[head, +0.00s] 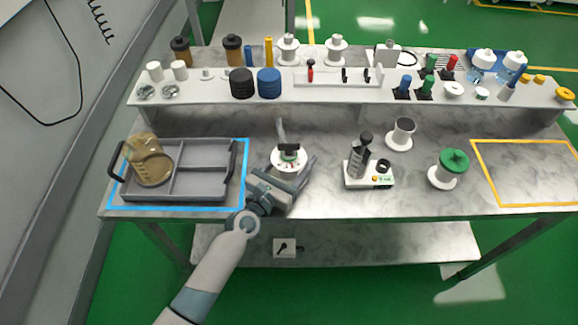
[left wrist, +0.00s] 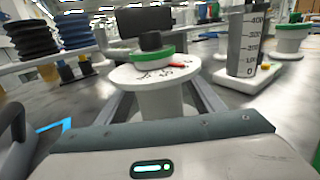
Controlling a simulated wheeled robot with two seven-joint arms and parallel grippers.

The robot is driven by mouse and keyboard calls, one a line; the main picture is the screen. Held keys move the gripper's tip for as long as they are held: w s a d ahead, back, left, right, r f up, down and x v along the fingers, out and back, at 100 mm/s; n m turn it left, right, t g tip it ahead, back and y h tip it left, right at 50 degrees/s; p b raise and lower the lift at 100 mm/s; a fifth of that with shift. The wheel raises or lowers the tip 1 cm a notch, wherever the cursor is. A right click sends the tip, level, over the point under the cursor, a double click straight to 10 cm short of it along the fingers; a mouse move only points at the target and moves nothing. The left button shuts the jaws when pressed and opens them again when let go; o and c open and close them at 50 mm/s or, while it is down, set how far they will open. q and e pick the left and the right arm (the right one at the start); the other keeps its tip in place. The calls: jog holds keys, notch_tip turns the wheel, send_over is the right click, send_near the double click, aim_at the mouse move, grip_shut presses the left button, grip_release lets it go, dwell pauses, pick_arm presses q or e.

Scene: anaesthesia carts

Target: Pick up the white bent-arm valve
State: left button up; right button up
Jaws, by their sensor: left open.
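What looks like the white bent-arm valve (head: 289,161) stands upright on the grey marbled bench, with a round white top, a black block and a grey arm rising behind. In the left wrist view, its white body (left wrist: 158,98) carries a marked disc, a green ring and a black crosspiece. My left gripper (head: 292,172) is open at the near side of it. In the left wrist view, the fingers (left wrist: 160,105) lie on both sides of the white body, below the disc. I cannot tell whether they touch it. My right gripper is not in view.
A grey divided tray (head: 205,183) holding a tan jug (head: 150,168) sits left inside a blue outline. A black-and-grey cylinder (head: 358,158) on a white base and white spools (head: 400,136) stand right. A raised shelf (head: 210,92) with several items runs behind. The yellow-outlined area (head: 530,175) is empty.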

pick_arm(q)
jog(key=shift+w+d, duration=0.25)
jog(key=shift+w, duration=0.05)
jog(key=shift+c, duration=0.3)
jog(key=c, duration=1.5)
jog(key=shift+r, duration=0.1)
notch_tip(320, 180, up, 9)
jog(key=p, duration=0.3)
jog(key=shift+r, duration=0.45)
